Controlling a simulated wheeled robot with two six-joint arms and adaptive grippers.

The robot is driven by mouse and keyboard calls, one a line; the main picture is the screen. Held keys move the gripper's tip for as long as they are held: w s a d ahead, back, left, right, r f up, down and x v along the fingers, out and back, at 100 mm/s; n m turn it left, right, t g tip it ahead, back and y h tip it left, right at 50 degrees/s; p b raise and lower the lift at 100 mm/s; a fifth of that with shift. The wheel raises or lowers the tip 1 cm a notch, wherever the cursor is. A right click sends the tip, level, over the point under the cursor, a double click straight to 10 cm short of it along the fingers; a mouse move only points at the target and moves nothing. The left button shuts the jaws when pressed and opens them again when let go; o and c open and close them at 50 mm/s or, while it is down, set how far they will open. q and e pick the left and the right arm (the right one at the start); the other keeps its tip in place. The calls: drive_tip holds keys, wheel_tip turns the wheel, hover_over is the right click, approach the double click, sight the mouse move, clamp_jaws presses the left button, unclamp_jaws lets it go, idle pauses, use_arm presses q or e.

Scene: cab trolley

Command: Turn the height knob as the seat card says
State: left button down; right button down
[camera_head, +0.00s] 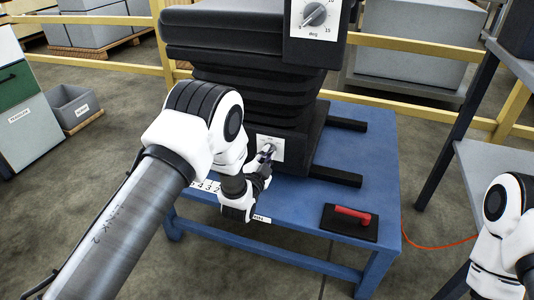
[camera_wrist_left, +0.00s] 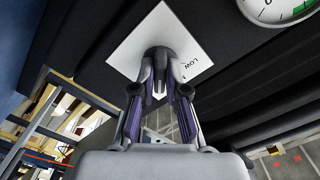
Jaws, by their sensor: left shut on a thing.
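The black seat (camera_head: 245,50) with its bellows stands on a blue table (camera_head: 365,150). A white plate (camera_head: 278,146) on the seat's lower front carries the height knob, which is mostly hidden by my fingers. My left gripper (camera_head: 267,155) is at this plate, shut on the knob. In the left wrist view the gripper (camera_wrist_left: 160,75) closes at the middle of the white plate (camera_wrist_left: 130,45), where the word LOW is readable. The knob's pointer is hidden. I cannot make out a seat card for certain. My right gripper is out of view; only its arm shows at the lower right.
A dial plate marked deg (camera_head: 318,15) is on the upper seat. A round gauge (camera_wrist_left: 278,8) is close to the left gripper. A black pad (camera_head: 350,224) with a red handle (camera_head: 352,214) lies on the table's front right. A grey shelf (camera_head: 495,175) stands at right.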

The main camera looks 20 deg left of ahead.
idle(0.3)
use_arm(q)
drive_tip(key=c, duration=1.2)
unclamp_jaws()
drive_tip(key=s, duration=1.2)
drive_tip(key=shift+a, duration=0.2)
drive_tip(key=shift+f, duration=0.15)
